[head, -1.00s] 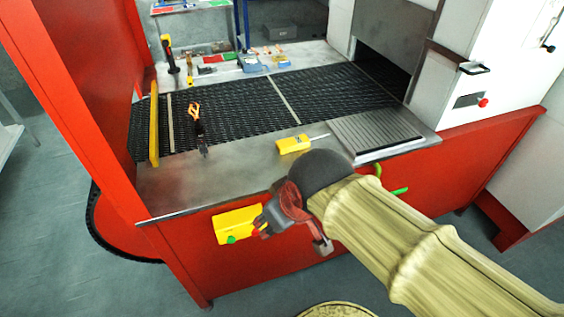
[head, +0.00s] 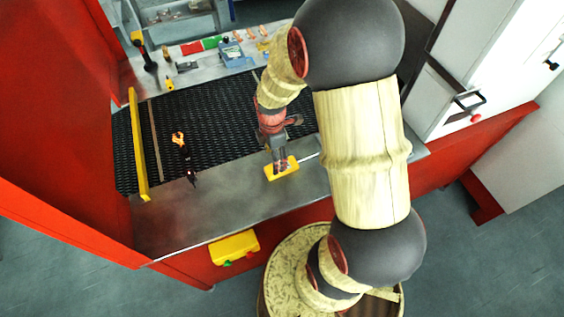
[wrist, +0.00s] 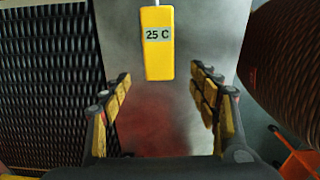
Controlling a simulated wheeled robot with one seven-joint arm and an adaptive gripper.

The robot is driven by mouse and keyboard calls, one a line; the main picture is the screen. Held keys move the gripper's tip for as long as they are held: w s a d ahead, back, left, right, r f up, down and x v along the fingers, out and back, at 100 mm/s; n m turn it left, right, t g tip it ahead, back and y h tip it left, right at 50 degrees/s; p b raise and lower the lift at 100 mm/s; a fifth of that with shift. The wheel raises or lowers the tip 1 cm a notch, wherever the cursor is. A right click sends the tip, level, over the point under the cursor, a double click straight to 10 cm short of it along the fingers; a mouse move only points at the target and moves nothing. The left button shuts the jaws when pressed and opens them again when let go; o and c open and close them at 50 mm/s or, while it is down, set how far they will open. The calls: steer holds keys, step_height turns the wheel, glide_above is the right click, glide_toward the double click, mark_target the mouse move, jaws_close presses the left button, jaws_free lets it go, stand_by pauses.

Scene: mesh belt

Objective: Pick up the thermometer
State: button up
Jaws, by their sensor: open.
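The thermometer (head: 289,172) is a yellow block with a thin light probe, lying on the grey metal ledge at the front of the mesh belt. In the wrist view the thermometer (wrist: 158,56) shows a display reading "25 C", and its probe points to the top of the picture. My gripper (head: 279,162) is over the thermometer in the head view and hides part of it. In the wrist view my gripper (wrist: 160,110) is open, with its two fingers apart and nothing between the tips; the thermometer's body lies just beyond them, roughly centred.
The black mesh belt (head: 225,120) runs behind the metal ledge (head: 215,205). A yellow bar (head: 138,145) stands at the belt's left end. Several small items lie on the far ledge.

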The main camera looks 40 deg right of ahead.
step_height(320, 180, down, 8)
steer(key=shift+d+r+b, duration=0.1)
steer(key=shift+r+b, duration=0.05)
steer(key=shift+b, duration=0.2)
steer(key=c, duration=1.4)
steer(key=shift+r, duration=0.1)
steer(key=shift+w+r, duration=0.1)
steer(key=shift+r, duration=0.35)
step_height(320, 180, up, 2)
steer(key=shift+r, duration=0.1)
steer(key=s+a+r, duration=0.2)
steer(key=s+r, duration=0.1)
steer(key=s, duration=0.1)
steer(key=s+a+r+p, duration=0.1)
steer(key=s+a+r, duration=0.1)
steer(key=s+r, duration=0.1)
steer(key=s+a+r, duration=0.2)
steer(key=s+r, duration=0.1)
steer(key=s, duration=0.2)
steer(key=shift+s+a+r, duration=0.25)
steer(key=shift+r, duration=0.15)
